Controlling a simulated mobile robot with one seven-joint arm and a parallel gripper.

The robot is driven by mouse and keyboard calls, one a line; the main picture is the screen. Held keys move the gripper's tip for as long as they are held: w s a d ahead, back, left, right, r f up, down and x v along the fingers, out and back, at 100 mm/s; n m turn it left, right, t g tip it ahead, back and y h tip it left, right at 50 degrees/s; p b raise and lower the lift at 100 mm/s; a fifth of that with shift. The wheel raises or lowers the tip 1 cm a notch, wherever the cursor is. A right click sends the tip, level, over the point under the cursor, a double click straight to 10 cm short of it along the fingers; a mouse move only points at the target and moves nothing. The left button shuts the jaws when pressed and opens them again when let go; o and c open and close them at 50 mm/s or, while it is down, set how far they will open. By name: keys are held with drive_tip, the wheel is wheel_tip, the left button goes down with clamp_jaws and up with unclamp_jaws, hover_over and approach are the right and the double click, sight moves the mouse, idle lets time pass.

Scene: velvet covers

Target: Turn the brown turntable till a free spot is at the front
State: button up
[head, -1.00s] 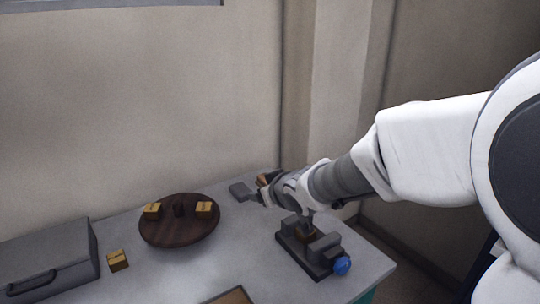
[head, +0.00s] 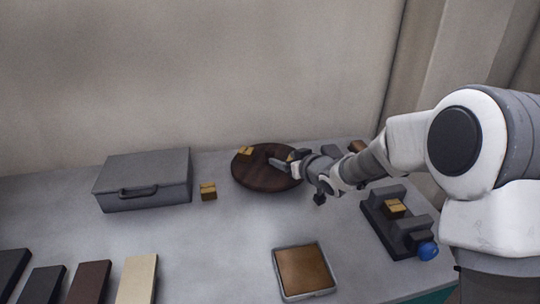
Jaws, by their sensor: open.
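The brown turntable (head: 258,181) is a round dark wooden disc at the back of the table. A small tan box (head: 245,150) sits on its back left part. A bit of tan shows at its right side beside my gripper, mostly hidden. The front of the disc looks bare. My gripper (head: 283,162) is open at the right part of the turntable, with a finger reaching over the disc toward its middle. I cannot tell whether it touches the disc or anything on it.
A grey case (head: 145,178) and a tan box (head: 208,191) stand left of the turntable. A square tray (head: 305,271) lies in front. A dark fixture (head: 379,214) with a blue knob (head: 428,251) is at right. Several coloured slabs (head: 138,279) lie front left.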

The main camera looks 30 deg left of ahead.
sight(272, 154)
drive_tip(key=b+x, duration=0.1)
drive_tip(key=x, duration=1)
clamp_jaws()
drive_tip(key=shift+d, duration=0.1)
idle(1.1)
